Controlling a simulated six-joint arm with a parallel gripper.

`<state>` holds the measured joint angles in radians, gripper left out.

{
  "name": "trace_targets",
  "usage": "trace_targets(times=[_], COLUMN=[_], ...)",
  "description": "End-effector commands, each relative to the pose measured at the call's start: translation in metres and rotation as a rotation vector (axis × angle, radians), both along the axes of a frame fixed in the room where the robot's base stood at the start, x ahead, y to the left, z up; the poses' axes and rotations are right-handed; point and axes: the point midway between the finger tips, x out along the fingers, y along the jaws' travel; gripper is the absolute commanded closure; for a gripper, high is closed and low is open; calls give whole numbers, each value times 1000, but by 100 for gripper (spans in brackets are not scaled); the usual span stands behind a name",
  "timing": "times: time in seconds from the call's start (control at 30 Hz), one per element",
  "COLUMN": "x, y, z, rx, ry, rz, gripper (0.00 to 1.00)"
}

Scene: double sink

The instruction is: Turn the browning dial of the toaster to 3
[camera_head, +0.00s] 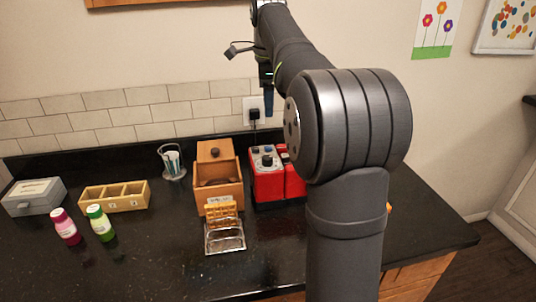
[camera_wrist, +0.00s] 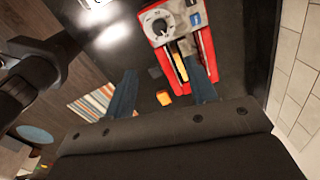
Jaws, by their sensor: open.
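The red toaster (camera_head: 266,187) stands on the dark counter near the back wall, partly hidden by my arm. In the wrist view the toaster (camera_wrist: 207,50) shows near the top, with a dark browning dial (camera_wrist: 158,24) on a pale round scale. The number it points to is too small to read. A blue button or label (camera_wrist: 196,19) is beside the dial. My gripper (camera_wrist: 161,88) is open and empty, its two blue fingers apart. In the head view my gripper (camera_head: 268,99) is above the toaster, in front of the wall, apart from it.
A wooden box (camera_head: 217,178) stands just left of the toaster, with a wire rack (camera_head: 225,238) in front. A glass (camera_head: 172,163), a divided tray (camera_head: 113,196), two bottles (camera_head: 66,226) and a grey box (camera_head: 34,196) are farther left. A black plug (camera_head: 254,114) is in the wall.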

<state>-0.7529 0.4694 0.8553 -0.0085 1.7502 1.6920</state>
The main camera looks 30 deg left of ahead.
Motion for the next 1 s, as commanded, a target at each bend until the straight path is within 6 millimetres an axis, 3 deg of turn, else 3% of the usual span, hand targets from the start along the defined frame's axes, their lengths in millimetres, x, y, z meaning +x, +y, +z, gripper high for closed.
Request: trace_targets(times=[0.17, 0.7, 1.0], x=[1, 7, 9], y=[0, 5, 6], z=[-25, -139, -168], rx=[-2, -2, -1], ry=[3, 2, 1], rz=[1, 3, 3], gripper=[49, 49, 49])
